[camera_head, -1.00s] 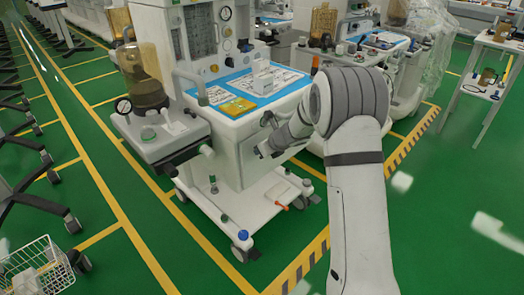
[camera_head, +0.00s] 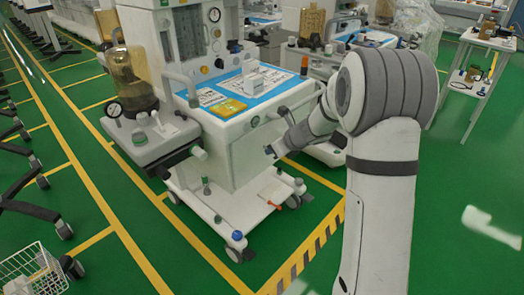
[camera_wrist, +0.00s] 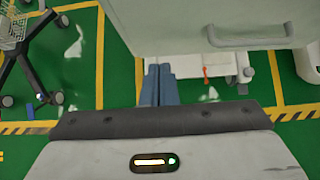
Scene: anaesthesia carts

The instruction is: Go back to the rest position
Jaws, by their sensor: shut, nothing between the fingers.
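My gripper (camera_head: 269,151) is at the end of my arm, in front of the right side of the nearest anaesthesia cart (camera_head: 235,160). In the wrist view my gripper (camera_wrist: 159,72) shows as two blue-grey fingers closed together, with nothing between them. The cart's white front panel and a grey handle (camera_wrist: 248,36) are ahead of the fingers in that view. From these views I cannot tell how wide the gap to the cart is.
The cart top holds a blue mat (camera_head: 282,88), a white box (camera_head: 262,77) and a yellow packet (camera_head: 228,108). A wire basket (camera_head: 32,272) is at the lower left. A white side table (camera_head: 480,70) stands at the right. Green floor (camera_head: 465,180) is clear at the right.

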